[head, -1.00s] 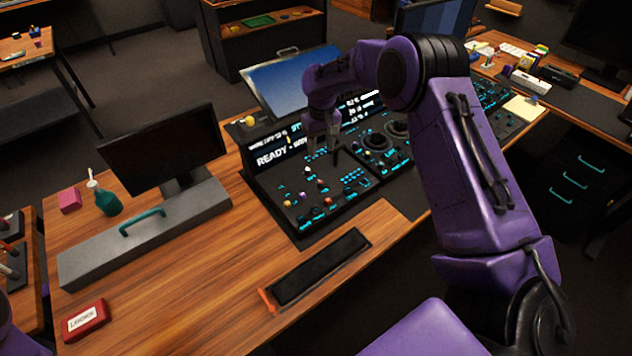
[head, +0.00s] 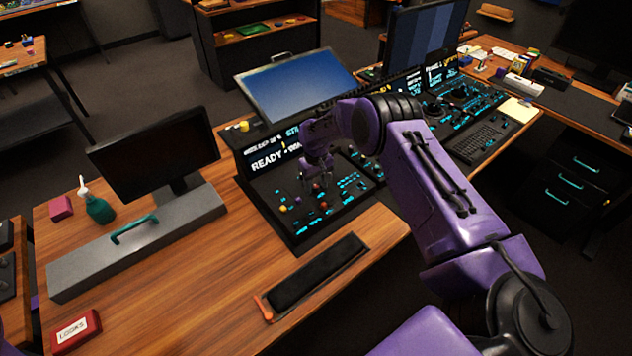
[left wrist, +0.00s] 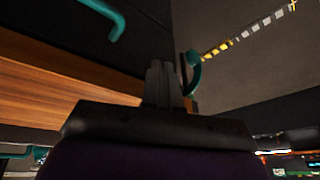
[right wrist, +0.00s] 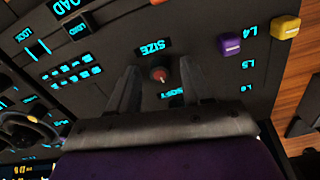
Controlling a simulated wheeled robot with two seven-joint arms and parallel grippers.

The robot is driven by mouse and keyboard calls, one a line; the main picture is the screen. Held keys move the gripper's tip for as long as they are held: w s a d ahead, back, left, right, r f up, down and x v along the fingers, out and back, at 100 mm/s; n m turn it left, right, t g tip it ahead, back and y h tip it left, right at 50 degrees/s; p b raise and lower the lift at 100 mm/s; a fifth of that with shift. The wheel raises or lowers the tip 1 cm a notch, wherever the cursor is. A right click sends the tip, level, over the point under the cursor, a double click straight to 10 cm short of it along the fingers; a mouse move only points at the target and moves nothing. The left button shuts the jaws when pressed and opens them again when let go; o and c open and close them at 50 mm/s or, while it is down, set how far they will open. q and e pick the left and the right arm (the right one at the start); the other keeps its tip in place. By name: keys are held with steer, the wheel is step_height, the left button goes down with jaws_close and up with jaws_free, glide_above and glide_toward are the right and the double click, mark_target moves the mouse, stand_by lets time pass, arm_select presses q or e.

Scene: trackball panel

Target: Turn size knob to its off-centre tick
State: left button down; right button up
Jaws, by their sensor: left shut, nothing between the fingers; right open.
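The size knob (right wrist: 159,75) shows in the right wrist view as a small round knob with a reddish cap and a pale mark, just below the lit SIZE label (right wrist: 153,47). My right gripper (right wrist: 158,70) is open, its fingers on either side of the knob in that view; I cannot tell whether they touch it. In the head view my right gripper (head: 317,180) is low over the control panel (head: 283,190) and hides the knob. My left gripper (left wrist: 167,82) is shut and empty in the left wrist view, away from the panel.
A purple cap (right wrist: 230,44) and a yellow cap (right wrist: 286,27) stand on the panel near the knob. A black pad (head: 318,272) lies in front. A grey box with a teal handle (head: 135,230), a green bottle (head: 99,208) and a red box (head: 76,330) are at left.

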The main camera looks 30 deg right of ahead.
jaws_close()
steer(key=shift+m, duration=0.3)
steer(key=shift+m+b, duration=0.35)
steer(key=shift+m, duration=0.55)
steer(key=m, duration=0.3)
steer(key=shift+m, duration=0.3)
steer(key=m, duration=0.3)
steer(key=shift+m+b, duration=0.3)
steer(key=shift+b, duration=0.05)
steer(key=shift+m, duration=1.8)
